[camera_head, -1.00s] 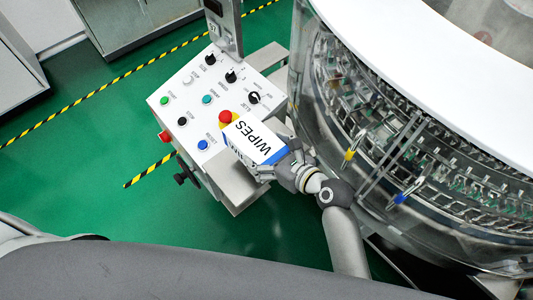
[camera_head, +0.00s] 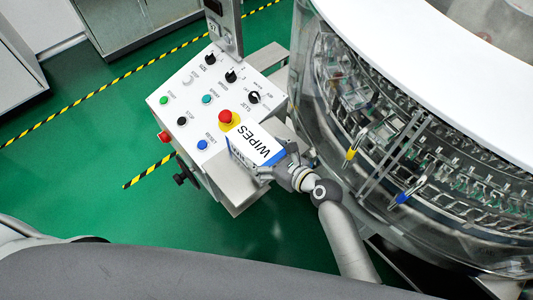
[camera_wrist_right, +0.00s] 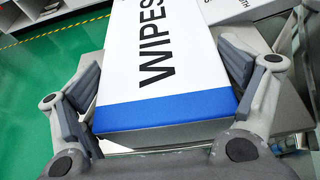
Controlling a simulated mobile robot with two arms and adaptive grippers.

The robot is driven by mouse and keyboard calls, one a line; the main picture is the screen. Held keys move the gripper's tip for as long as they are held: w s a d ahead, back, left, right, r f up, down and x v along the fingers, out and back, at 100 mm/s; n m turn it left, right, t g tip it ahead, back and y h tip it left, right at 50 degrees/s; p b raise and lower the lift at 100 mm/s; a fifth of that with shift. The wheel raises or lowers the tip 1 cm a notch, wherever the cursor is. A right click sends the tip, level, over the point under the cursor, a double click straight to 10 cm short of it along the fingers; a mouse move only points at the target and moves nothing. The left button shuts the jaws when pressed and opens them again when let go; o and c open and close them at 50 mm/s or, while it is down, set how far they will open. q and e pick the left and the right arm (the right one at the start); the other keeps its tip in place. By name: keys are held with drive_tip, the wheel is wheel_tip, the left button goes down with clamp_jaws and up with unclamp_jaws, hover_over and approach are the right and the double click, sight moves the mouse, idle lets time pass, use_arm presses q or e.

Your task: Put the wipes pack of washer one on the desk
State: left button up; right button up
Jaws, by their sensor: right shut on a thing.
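The wipes pack (camera_head: 255,145) is a white box with a blue band and black "WIPES" lettering. My right gripper (camera_head: 283,162) is shut on its blue end and holds it at the near right corner of the control panel. In the right wrist view the wipes pack (camera_wrist_right: 165,75) lies between the two fingers of my right gripper (camera_wrist_right: 165,95), which press on its sides. The pack hides part of the panel box below it. I see no desk that I can name for sure. My left gripper is not in view.
The white control panel (camera_head: 185,100) carries several knobs and buttons, with a red emergency stop (camera_head: 228,117) close to the pack. The large round washer (camera_head: 400,150) with glass sides stands close on the right. Green floor (camera_head: 90,190) is free on the left.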

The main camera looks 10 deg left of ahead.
drive_tip(key=o, duration=1)
drive_tip(key=shift+f, duration=0.15)
drive_tip(key=shift+r, duration=0.2)
drive_tip(key=v, duration=1.2)
